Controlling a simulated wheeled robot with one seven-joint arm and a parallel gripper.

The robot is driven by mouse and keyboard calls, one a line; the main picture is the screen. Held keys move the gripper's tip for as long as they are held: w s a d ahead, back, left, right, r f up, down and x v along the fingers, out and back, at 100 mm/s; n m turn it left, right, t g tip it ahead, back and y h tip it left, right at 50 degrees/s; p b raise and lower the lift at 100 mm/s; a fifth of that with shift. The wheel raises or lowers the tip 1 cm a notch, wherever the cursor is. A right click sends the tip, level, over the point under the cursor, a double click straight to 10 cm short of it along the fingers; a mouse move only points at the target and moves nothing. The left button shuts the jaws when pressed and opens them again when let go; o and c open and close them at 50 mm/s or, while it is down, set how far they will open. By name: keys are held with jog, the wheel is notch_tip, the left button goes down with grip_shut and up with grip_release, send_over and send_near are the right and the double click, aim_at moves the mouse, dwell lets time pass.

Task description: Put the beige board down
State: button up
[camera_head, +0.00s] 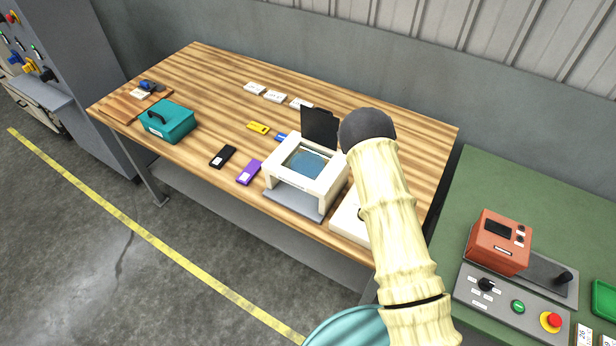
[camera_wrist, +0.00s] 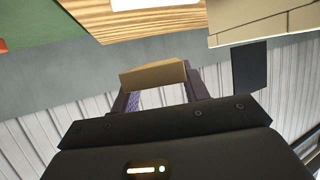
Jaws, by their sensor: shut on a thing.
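My gripper (camera_wrist: 154,78) is shut on the beige board (camera_wrist: 152,74), which shows in the wrist view as a small flat tan piece spanning the two dark fingers. In that view the held board is in front of the grey wall, apart from the wooden table (camera_wrist: 125,26). In the head view my arm hides the gripper and the board.
On the wooden table (camera_head: 215,85) are a white press (camera_head: 279,165) with a raised black lid (camera_head: 320,128), a white box (camera_head: 349,220), a teal toolbox (camera_head: 168,121), and small black (camera_head: 222,157) and purple (camera_head: 249,172) boxes. A green table (camera_head: 530,190) bears an orange device (camera_head: 499,242).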

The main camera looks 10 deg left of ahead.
jog(key=shift+w, duration=0.35)
jog(key=shift+s+r, duration=0.1)
jog(key=shift+s, duration=0.05)
